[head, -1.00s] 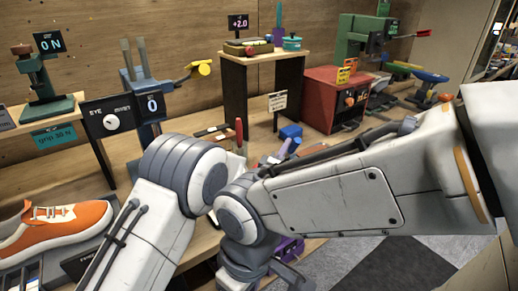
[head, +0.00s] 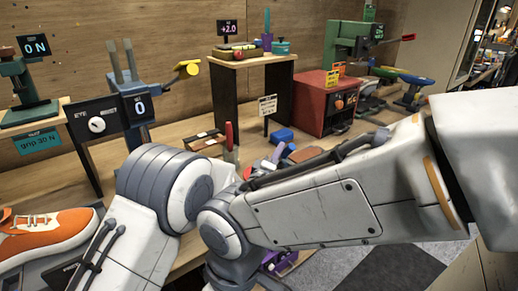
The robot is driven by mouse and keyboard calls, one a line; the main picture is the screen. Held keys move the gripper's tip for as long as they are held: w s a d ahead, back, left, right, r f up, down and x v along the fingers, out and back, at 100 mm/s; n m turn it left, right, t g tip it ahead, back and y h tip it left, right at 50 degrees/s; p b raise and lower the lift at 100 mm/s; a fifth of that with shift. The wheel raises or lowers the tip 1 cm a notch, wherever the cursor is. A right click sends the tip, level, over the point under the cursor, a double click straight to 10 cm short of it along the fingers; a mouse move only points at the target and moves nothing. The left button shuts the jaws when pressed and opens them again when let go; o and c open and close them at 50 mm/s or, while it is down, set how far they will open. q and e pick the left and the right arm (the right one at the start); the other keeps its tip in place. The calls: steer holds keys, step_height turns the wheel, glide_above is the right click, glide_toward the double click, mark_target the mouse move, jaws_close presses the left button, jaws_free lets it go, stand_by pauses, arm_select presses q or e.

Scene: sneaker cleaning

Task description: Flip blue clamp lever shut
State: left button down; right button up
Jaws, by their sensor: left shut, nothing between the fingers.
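A toggle clamp with a blue lever (head: 417,79) seems to stand at the far right end of the bench, past the red box. Its lever sticks out to the right; I cannot tell its exact angle. My left arm comes in from the lower left, bends, and runs to the right across the front. My right gripper is not in view.
The red box (head: 312,103) and a green press (head: 350,42) stand beside the clamp. A blue stand with a yellow-tipped arm (head: 187,68) is at left. An orange sneaker (head: 45,235) lies lower left. A small raised table (head: 252,62) stands mid-bench. My forearm hides part of the bench front.

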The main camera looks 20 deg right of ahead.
arm_select(q)
steer(key=s+a, duration=0.1)
steer(key=a, duration=0.2)
steer(key=s+a+b, duration=0.1)
steer(key=a, duration=0.1)
steer(key=s+a, duration=0.1)
steer(key=a, duration=0.2)
steer(key=shift+s+a+f, duration=0.35)
steer(key=shift+s+f, duration=0.05)
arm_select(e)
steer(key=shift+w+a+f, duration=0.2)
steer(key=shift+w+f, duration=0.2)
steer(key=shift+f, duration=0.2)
